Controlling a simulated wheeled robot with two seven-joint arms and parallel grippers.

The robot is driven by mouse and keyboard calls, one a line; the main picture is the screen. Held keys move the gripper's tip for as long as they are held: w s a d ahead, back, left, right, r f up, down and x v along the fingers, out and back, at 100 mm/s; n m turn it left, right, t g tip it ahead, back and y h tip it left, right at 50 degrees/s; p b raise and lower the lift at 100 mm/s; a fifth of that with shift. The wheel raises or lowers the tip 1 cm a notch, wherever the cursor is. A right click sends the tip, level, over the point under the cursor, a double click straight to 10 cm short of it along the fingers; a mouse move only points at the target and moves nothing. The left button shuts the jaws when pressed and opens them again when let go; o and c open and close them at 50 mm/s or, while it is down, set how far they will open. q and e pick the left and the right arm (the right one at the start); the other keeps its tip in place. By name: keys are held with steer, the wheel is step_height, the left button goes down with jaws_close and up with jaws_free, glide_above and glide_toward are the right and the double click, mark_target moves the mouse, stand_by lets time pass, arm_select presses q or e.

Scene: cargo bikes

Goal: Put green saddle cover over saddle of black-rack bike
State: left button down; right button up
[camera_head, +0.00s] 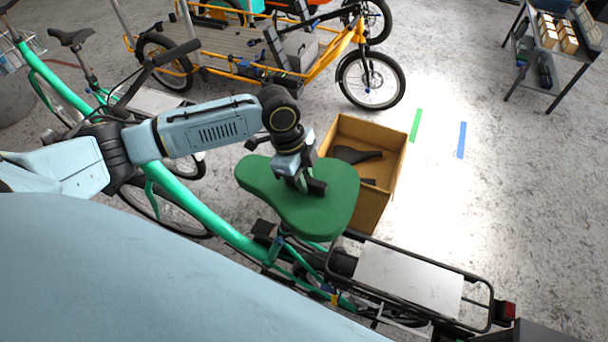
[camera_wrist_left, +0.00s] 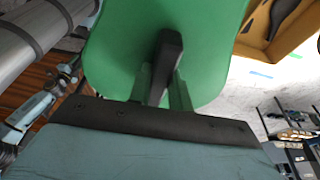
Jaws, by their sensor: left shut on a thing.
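The green saddle cover (camera_head: 262,180) is at the middle of the head view, above the seat post of the teal bike (camera_head: 205,215) with the black rack (camera_head: 478,292). The saddle itself is hidden beneath the cover; I cannot tell whether the cover is seated on it or just above it. My left gripper (camera_head: 311,186) is shut on the top of the cover. In the left wrist view the cover (camera_wrist_left: 115,50) fills the upper middle, with the gripper fingers (camera_wrist_left: 165,82) against it. My right gripper is not in view.
An open cardboard box (camera_head: 372,208) holding a black saddle (camera_head: 356,155) stands behind the cover. An orange cargo bike (camera_head: 340,60) stands at the back. A table with small boxes (camera_head: 553,38) is at upper right.

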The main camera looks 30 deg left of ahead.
arm_select(q)
steer(key=shift+f, duration=0.25)
steer(key=c, duration=1.2)
jaws_free()
